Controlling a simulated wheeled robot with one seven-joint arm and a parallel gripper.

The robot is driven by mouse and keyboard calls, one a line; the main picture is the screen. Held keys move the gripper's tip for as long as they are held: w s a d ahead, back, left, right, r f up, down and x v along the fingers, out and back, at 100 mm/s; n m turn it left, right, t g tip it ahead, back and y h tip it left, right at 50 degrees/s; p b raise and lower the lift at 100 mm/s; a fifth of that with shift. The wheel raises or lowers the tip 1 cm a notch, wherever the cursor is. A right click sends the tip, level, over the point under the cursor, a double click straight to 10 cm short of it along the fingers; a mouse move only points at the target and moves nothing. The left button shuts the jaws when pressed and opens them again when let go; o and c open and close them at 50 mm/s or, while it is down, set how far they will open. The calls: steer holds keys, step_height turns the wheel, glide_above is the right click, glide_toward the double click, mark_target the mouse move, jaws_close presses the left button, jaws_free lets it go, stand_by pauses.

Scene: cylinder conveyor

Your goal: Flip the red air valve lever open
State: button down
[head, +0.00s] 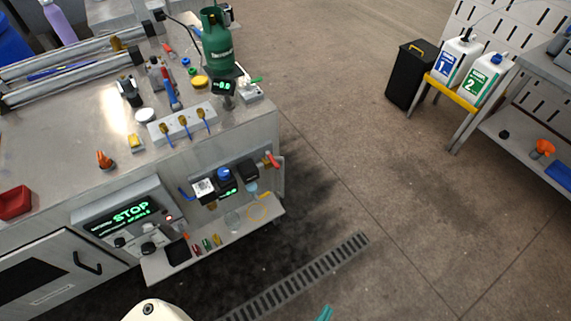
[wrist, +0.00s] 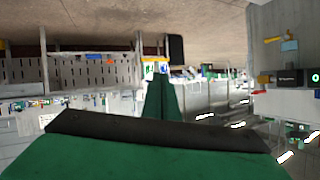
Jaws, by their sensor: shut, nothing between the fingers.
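The red air valve lever (head: 271,160) is at the right end of the row of air fittings on the cabinet's front, beside a dark block. It is small, and its exact angle is hard to tell. In the wrist view a small red part (wrist: 260,92) at the right edge looks like the same lever. My gripper (wrist: 162,82) shows in the wrist view with green fingers that are shut and empty, apart from the lever. In the head view only a teal tip at the bottom edge may belong to it.
A shelf (head: 215,240) with small parts juts out below the air fittings. A STOP display (head: 130,213) is to their left. A green gas cylinder (head: 217,45) stands on the bench above. The floor to the right is clear, with a drain grate (head: 300,277).

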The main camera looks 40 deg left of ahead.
steer(key=w+a+f+m+g+y, duration=0.2)
steer(key=w+a+f+y, duration=0.15)
steer(key=w+f, duration=0.65)
steer(key=w+a+f+g+y, duration=0.2)
steer(key=w+a+y, duration=0.2)
steer(key=w+a, duration=0.5)
steer(key=w+a+r+n+g+y, duration=0.2)
steer(key=w+a+r+g+y, duration=0.1)
steer(key=w+r, duration=0.4)
steer(key=w+a+r+n+g+y, duration=0.2)
steer(key=w+a+r+y, duration=0.4)
steer(key=r, duration=0.7)
steer(key=shift+w+a+n+g, duration=0.3)
steer(key=shift+w+a+g, duration=0.4)
steer(key=shift+a, duration=0.4)
steer(key=shift+s+y, duration=0.1)
steer(key=shift+y, duration=0.15)
steer(key=s+a+f, duration=0.1)
steer(key=s+a, duration=0.1)
steer(key=a, duration=0.9)
steer(key=shift+a+f, duration=0.15)
steer(key=shift+a, duration=0.05)
